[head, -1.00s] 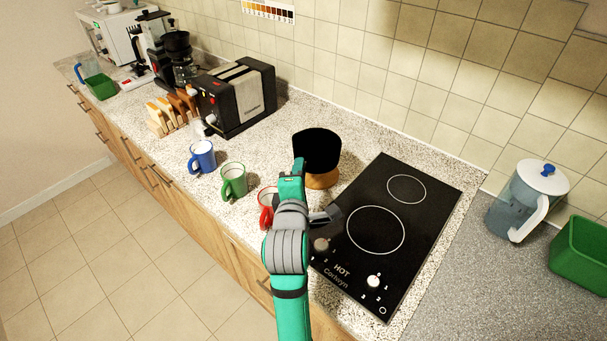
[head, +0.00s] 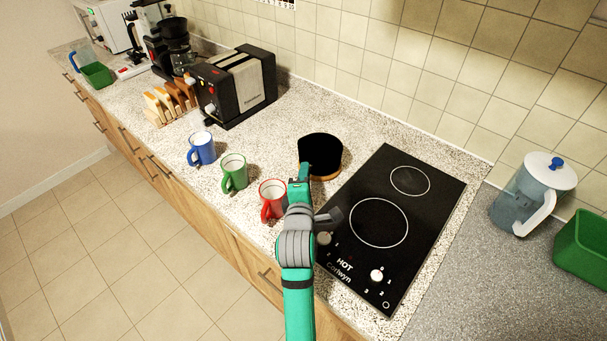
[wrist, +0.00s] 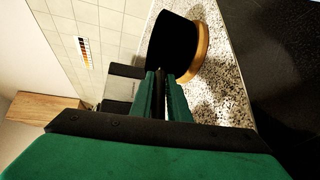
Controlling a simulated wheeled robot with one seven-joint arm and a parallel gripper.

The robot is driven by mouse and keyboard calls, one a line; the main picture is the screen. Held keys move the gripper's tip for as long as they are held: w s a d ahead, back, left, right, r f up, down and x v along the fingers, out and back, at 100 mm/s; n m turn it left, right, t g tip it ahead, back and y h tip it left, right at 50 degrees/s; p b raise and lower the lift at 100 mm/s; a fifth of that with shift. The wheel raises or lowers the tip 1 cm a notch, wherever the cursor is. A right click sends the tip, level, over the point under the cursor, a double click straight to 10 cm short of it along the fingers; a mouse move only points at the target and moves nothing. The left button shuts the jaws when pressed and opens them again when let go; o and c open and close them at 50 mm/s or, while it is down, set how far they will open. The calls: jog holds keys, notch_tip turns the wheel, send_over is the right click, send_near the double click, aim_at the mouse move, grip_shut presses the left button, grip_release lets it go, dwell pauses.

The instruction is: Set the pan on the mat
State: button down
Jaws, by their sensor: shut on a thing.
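The black pan (head: 320,150) is over the round wooden mat (head: 326,178), just left of the hob. The mat's edge shows under the pan's base. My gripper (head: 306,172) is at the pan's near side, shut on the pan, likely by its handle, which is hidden. In the wrist view, the pan (wrist: 172,42) is beyond my gripper's fingers (wrist: 160,85), and the tan mat edge (wrist: 202,52) runs close along its base. The pan looks touching or very near the mat; I cannot tell which.
A red mug (head: 271,201) stands close to the left of my arm, with green (head: 234,173) and blue mugs (head: 202,149) beyond. The toaster (head: 236,86) is behind left. The black hob (head: 400,230) is right of the pan. Speckled counter behind the pan is clear.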

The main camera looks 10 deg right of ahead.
jog(key=c, duration=1.7)
grip_release()
jog(key=shift+f, duration=0.1)
jog(key=shift+s, duration=0.1)
jog(key=v, duration=1.2)
